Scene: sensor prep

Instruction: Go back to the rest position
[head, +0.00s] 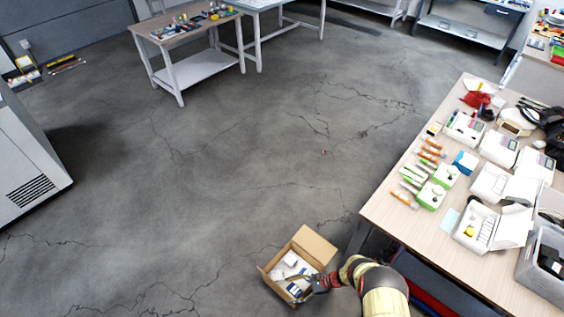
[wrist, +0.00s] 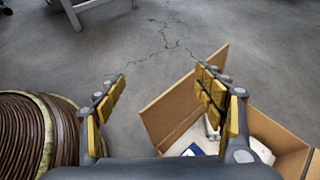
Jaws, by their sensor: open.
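My gripper (wrist: 160,105) is open, with its two padded fingers spread wide and nothing between them in the wrist view. In the head view, my gripper (head: 300,282) is at the cardboard box, near its right side, at the end of my bent arm. The open cardboard box (wrist: 172,102) stands behind and beside the right finger in the wrist view. White and blue items lie inside it, partly hidden by the finger. The box also shows in the head view (head: 316,247), on the floor at the bottom centre, with its flap up.
A wooden-topped table (head: 385,205) stands right of my arm, holding white devices, green-and-white boxes, orange-and-white items and a red bag (head: 475,99). A workbench (head: 180,47) stands at the back left and a grey cabinet (head: 25,160) at the left.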

